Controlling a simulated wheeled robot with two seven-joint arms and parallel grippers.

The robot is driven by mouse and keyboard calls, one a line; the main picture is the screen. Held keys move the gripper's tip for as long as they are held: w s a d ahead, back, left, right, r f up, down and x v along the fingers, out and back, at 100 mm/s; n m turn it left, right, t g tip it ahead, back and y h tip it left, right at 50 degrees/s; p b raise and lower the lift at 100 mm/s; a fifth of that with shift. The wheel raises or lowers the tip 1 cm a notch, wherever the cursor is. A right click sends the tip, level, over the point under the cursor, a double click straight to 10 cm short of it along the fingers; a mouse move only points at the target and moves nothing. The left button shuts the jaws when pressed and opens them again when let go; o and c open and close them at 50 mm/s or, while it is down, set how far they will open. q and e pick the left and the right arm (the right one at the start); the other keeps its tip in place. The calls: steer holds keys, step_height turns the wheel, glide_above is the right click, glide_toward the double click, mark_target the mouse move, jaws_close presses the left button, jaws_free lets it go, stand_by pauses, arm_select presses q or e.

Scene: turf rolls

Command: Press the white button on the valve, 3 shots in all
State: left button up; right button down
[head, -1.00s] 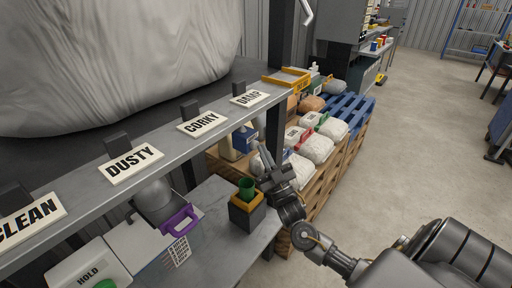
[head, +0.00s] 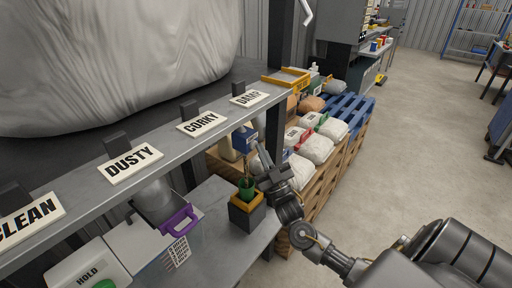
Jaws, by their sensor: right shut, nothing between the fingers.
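A green cup (head: 247,188) stands in a dark holder with a yellow rim (head: 247,209) on the lower grey counter. A thin brownish streak (head: 245,167) shows just above the cup, like something falling into it. My right gripper (head: 264,160) is shut and empty, its fingers pointing up beside the streak, just right of and above the cup. I cannot make out the valve or its white button; the shelf edge and my gripper cover part of that area. My left gripper is out of view.
The upper shelf carries signs CLEAN, DUSTY (head: 131,163), CORKY and DAMP (head: 249,98), close above the gripper. Filled sacks (head: 316,148) lie on pallets behind. The floor at right is clear.

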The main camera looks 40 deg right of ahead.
steer(key=s+d+p, duration=0.2)
steer(key=s, duration=0.4)
steer(key=shift+s, duration=0.25)
stand_by(0.8)
steer(key=shift+f, duration=0.1)
stand_by(0.3)
